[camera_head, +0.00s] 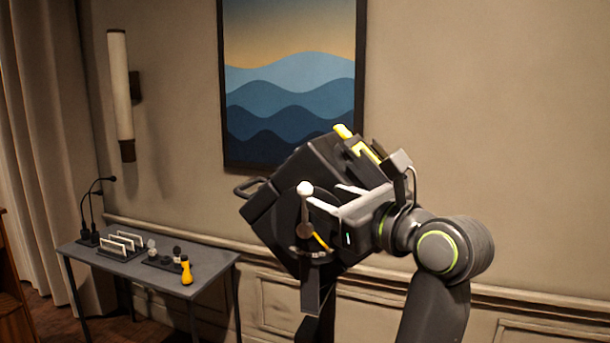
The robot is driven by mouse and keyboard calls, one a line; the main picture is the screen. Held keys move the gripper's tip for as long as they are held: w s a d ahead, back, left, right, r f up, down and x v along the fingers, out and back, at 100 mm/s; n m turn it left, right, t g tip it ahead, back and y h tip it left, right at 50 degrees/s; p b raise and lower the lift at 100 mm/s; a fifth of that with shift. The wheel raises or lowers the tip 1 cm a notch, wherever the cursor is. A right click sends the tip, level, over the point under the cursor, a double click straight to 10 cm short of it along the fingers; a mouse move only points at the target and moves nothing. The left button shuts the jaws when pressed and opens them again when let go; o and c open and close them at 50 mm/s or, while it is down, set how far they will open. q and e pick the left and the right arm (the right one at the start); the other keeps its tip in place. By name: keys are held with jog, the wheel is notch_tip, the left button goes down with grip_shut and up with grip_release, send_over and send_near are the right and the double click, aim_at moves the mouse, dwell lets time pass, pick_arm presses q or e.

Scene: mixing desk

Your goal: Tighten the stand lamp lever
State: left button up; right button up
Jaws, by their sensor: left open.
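The stand lamp (285,215) is a bulky dark box-shaped head, tilted, on a dark stand in the middle of the view. Its lever (304,210) has a pale round knob on top and points roughly upward on the near side of the lamp. My left gripper (328,196) is open, with pale fingers pointing left toward the lever from its right side. The fingertips are very close to the lever; I cannot tell whether they touch it. The gripper and arm cover part of the lamp's right side. My right gripper is not in view.
A wave picture (290,85) and a wall light (121,90) hang on the wall behind. Bare wall lies to the right.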

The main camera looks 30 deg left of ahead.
aim_at(309, 190)
pick_arm(q)
jog(key=p+x, duration=0.2)
jog(key=x, duration=0.4)
jog(key=shift+a+r, duration=0.1)
jog(key=shift+a, duration=0.1)
jog(key=shift+w+a+p, duration=0.3)
jog(key=shift+a+p, duration=0.1)
jog(key=shift+a, duration=0.25)
grip_shut()
